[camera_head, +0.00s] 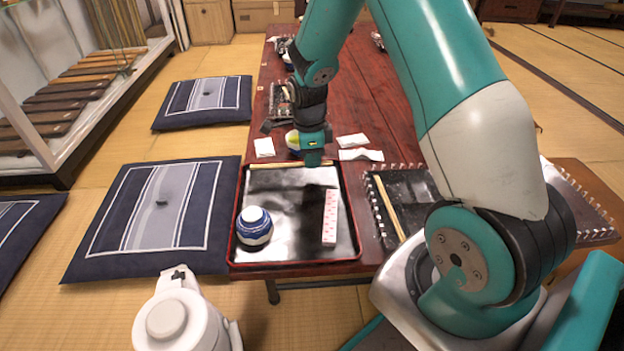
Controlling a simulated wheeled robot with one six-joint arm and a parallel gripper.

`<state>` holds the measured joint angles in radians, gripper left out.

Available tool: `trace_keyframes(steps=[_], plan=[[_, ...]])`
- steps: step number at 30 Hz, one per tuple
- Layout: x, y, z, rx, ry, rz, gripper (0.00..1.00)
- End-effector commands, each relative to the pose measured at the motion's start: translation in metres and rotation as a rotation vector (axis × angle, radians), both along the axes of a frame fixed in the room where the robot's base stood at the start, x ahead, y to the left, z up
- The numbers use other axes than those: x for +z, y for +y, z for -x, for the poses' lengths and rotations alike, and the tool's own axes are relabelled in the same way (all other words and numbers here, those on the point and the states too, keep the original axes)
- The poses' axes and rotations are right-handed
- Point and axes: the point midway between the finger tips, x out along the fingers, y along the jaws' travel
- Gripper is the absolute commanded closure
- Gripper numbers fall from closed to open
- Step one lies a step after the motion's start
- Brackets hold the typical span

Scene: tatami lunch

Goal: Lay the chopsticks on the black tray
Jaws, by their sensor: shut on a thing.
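The black tray (290,205) with a red rim lies at the near end of the long table. My gripper (313,163) points down at the tray's far edge. It is shut on the chopsticks (272,165), a thin tan bundle lying crosswise along the tray's far side. The fingertips hide part of the bundle, and I cannot tell whether it touches the tray. A blue-and-white lidded bowl (254,228) stands at the tray's left, and a white-and-red paper strip (330,217) lies at its right.
White napkins (360,154) and other dishes lie on the red-brown table (370,100) beyond. Floor cushions (150,215) are on the left. The tray's middle is clear.

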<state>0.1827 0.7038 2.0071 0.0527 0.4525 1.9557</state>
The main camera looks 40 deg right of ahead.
Motion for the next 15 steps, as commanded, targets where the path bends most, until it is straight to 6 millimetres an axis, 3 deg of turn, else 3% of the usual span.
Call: trace_keyframes(steps=[10,15], plan=[[-0.045,0.000,0.000,0.001,0.001,-0.001,1.00],[-0.045,0.000,0.000,0.001,-0.001,0.000,1.00]])
